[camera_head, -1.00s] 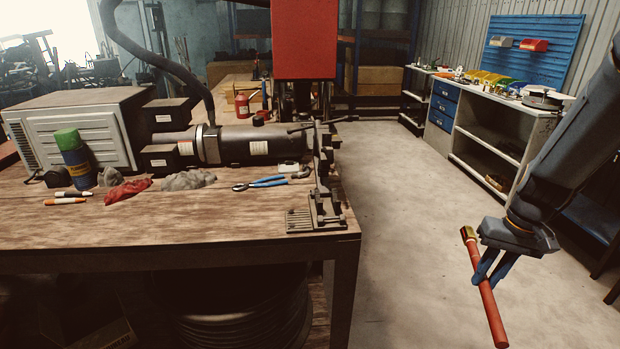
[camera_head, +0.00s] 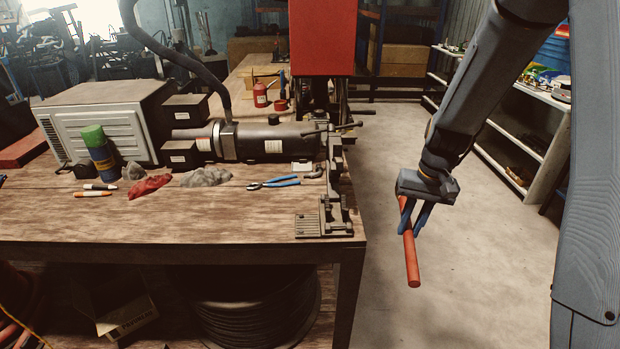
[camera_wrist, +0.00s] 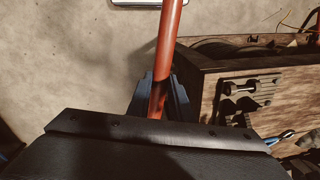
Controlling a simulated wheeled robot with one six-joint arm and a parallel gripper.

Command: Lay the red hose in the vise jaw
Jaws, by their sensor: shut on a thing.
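The red hose (camera_head: 411,258) is a short straight rod held between the blue fingers of my gripper (camera_head: 412,222). My gripper is shut on it beyond the bench's right edge, over the floor. In the wrist view the hose (camera_wrist: 168,45) runs up from the fingers (camera_wrist: 158,95) past the picture's top. The vise jaw (camera_head: 330,212) stands on a ribbed plate at the bench's front right corner, left of my gripper. The jaw also shows in the wrist view (camera_wrist: 242,92).
The wooden bench (camera_head: 180,230) carries blue-handled pliers (camera_head: 275,182), a red rag (camera_head: 148,186), a grey rag (camera_head: 205,177), a spray can (camera_head: 98,150) and a dark cylinder (camera_head: 260,142) behind the jaw. Shelves (camera_head: 510,150) stand at the right. The floor between is clear.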

